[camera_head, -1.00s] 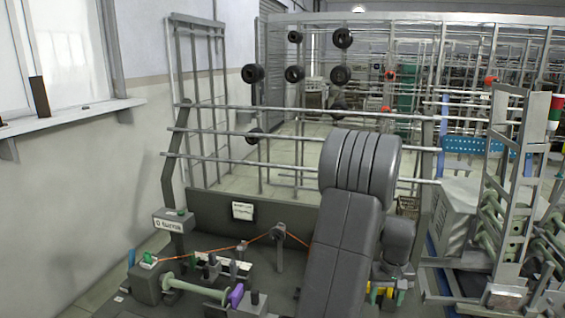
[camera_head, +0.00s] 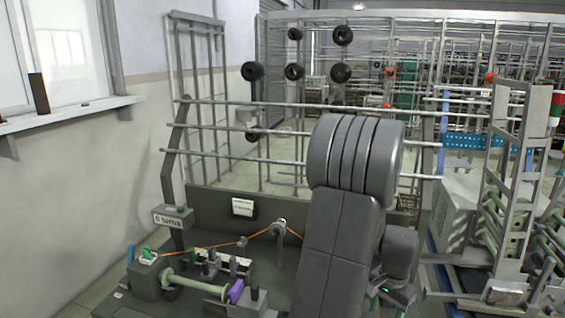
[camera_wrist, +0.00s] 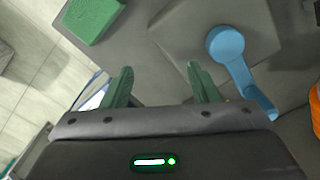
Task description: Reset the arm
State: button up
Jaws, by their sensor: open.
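My gripper shows in the wrist view (camera_wrist: 160,88) with its two green fingers spread apart and nothing between them. Past the fingers lies a dark grey surface with a raised grey block (camera_wrist: 215,40), which carries a blue lever-like part. In the head view my dark grey arm rises in the lower middle and hides part of the bench; the gripper's fingers are not clear there.
The winding machine holds a pale green bobbin (camera_head: 195,286) beside a purple part (camera_head: 235,291). An orange thread (camera_head: 262,232) runs over a post toward my arm. A green block (camera_wrist: 92,17) and an orange object (camera_wrist: 314,105) show in the wrist view.

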jog(key=a+m, duration=0.1)
jog(key=s+a+m, duration=0.1)
jog(key=m, duration=0.1)
jog(key=shift+s+a+m, duration=0.1)
jog(key=shift+s+m, duration=0.2)
jog(key=a+m, duration=0.5)
jog(key=a, duration=0.2)
jog(key=shift+s+m+b, duration=0.25)
jog(key=shift+m+b, duration=0.05)
jog(key=shift+b, duration=0.15)
dwell(0.6)
jog(key=shift+s+r, duration=0.1)
dwell(0.4)
